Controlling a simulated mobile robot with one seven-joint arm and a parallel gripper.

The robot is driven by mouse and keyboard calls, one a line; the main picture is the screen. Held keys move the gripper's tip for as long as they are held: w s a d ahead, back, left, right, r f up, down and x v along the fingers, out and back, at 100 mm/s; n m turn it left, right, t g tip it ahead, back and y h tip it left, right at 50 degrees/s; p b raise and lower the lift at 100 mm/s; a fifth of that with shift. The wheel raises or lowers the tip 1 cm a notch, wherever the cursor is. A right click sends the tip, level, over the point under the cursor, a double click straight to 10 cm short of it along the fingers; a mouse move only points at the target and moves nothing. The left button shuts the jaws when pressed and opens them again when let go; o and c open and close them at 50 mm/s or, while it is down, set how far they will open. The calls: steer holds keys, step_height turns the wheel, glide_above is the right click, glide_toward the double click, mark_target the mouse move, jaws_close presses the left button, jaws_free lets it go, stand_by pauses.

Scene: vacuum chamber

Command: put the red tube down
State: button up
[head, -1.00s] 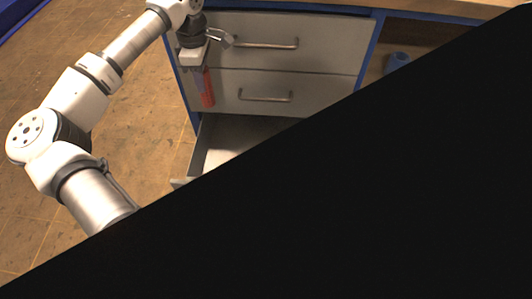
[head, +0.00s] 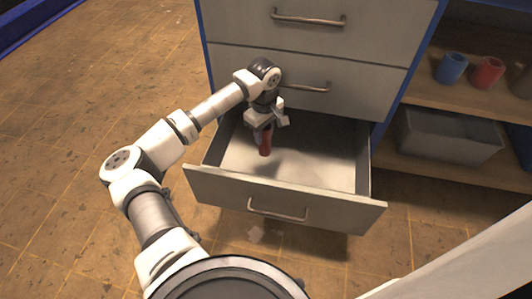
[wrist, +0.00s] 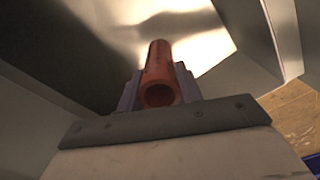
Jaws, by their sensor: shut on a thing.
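The red tube (head: 265,143) is held upright in my gripper (head: 262,130), inside the open bottom drawer (head: 325,155), over its left half. In the wrist view the red tube (wrist: 159,76) sits between the two fingers of my gripper (wrist: 160,92), its open end facing the camera. My gripper is shut on the tube. Whether the tube's lower end touches the drawer floor I cannot tell.
Two shut drawers (head: 310,45) with bar handles stand above the open one. On the shelf at right are a blue cup (head: 451,68) and a red cup (head: 488,73), with a grey bin (head: 450,137) below. The drawer's right half is bare.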

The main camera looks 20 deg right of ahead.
step_height(320, 180, down, 9)
steer(key=shift+r+b, duration=0.1)
steer(key=shift+b, duration=0.95)
steer(key=shift+f, duration=0.2)
steer(key=o, duration=1)
steer(key=shift+r, duration=0.15)
step_height(320, 180, up, 12)
steer(key=p, duration=0.4)
steer(key=shift+r, duration=0.1)
